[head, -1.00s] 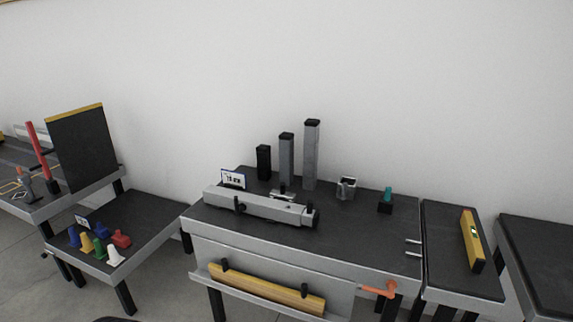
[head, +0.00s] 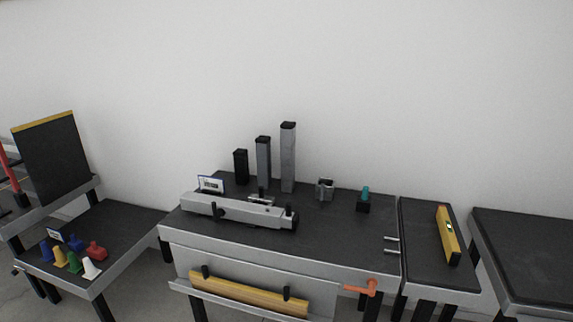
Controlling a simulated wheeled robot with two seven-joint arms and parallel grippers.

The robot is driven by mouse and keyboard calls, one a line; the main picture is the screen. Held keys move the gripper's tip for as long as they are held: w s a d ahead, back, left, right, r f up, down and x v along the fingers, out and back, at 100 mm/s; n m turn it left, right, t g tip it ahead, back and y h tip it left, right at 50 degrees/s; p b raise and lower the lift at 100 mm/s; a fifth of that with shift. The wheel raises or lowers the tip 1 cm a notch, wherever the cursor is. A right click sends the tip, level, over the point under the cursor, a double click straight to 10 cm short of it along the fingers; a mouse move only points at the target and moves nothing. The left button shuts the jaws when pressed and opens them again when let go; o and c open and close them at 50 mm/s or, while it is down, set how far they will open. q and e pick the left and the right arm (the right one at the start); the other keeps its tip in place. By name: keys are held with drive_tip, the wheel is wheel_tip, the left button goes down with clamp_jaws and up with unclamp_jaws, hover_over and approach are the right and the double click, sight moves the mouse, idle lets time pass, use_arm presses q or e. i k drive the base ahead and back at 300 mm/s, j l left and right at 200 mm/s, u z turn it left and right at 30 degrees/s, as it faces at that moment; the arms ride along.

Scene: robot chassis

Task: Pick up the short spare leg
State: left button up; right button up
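Three upright posts of rising height stand in a row at the back of the middle workbench in the head view. The shortest is a black post (head: 241,167) at the left, which looks like the short spare leg. A grey middle post (head: 263,161) and a taller grey post (head: 288,158) stand to its right. All three are apart from each other, and the lower parts of the posts are partly behind items in front. Neither of my grippers shows in the view.
A long grey beam (head: 238,209) lies across the middle workbench (head: 330,243) in front of the posts, beside a small display (head: 211,184). A grey bracket (head: 325,189) and a teal-topped block (head: 364,199) stand right. Coloured pieces sit on the left table (head: 125,232); a yellow level (head: 447,236) lies right.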

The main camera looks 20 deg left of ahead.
sight(241, 158)
drive_tip(key=j+u, duration=0.15)
drive_tip(key=u, duration=0.4)
drive_tip(key=i+j+u, duration=0.5)
drive_tip(key=i, duration=0.4)
drive_tip(key=i+j+u, duration=0.25)
drive_tip(key=i, duration=0.25)
drive_tip(key=i+j, duration=0.1)
drive_tip(key=i, duration=1)
